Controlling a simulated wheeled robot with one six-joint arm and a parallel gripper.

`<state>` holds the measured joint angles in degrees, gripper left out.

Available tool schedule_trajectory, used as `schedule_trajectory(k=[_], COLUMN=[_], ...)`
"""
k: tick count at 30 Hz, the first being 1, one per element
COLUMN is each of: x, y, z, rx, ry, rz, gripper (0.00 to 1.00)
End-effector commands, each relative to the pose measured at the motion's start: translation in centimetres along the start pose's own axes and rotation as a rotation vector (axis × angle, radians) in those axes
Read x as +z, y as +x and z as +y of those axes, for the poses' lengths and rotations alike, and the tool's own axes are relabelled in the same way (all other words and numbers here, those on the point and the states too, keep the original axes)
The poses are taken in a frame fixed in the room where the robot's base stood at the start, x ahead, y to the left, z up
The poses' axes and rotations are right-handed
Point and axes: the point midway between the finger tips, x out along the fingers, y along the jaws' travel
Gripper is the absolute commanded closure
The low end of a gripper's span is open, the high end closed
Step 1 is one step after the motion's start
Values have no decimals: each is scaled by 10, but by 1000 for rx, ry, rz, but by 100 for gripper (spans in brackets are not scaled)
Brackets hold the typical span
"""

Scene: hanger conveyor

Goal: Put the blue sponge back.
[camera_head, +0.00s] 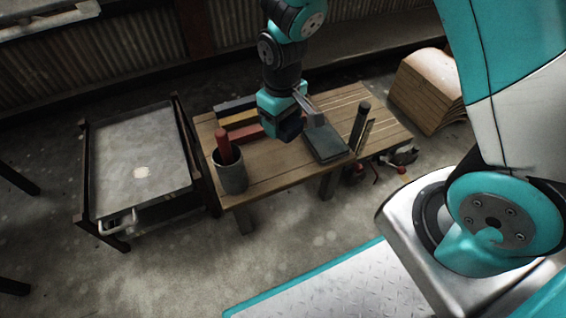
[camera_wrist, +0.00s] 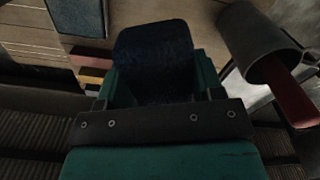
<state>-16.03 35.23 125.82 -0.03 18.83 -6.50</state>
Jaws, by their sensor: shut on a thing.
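The blue sponge (camera_wrist: 154,52) is a dark blue block with rounded corners, held between my gripper's two green fingers (camera_wrist: 156,82) in the wrist view. In the head view my teal gripper (camera_head: 281,112) is over the middle of the wooden table (camera_head: 270,168), pointing down. The sponge shows there as a dark block (camera_head: 290,129) at the gripper's lower end. I cannot tell whether it touches the table.
Left of the gripper stand a grey cup (camera_head: 231,176) with a red item (camera_head: 223,146) and several coloured bars (camera_head: 238,120). Right are a dark flat block (camera_head: 327,145) and a dark cylinder (camera_head: 360,124).

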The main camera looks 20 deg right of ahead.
Motion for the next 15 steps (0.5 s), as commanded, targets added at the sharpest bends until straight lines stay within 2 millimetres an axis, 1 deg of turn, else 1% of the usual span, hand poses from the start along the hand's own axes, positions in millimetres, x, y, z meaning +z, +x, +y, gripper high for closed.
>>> schedule_trajectory(k=[1,3,6,9,15], x=[1,1,0,0,0], y=[24,43,65,78,90], z=[0,0,0,0,0], rx=[0,0,0,0,0], ry=[0,1,1,1,1], rz=[-4,-3,-2,0,0], gripper=[58,58,58,58,58])
